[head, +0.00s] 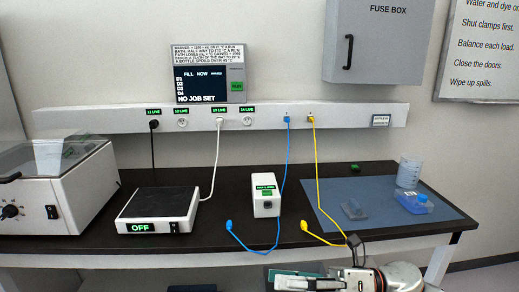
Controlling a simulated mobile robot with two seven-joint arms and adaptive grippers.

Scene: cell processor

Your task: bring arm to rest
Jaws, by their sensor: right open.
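My right gripper (290,284) shows at the bottom edge, in front of the bench's front edge and below its top. It points left, is open, and I see nothing between its fingers. Its pale wrist and dark joint lie to the right of it. My left gripper does not show. The black bench top (330,240) lies beyond the right gripper, apart from it.
Blue (270,249) and yellow (322,240) cables trail near the front edge.

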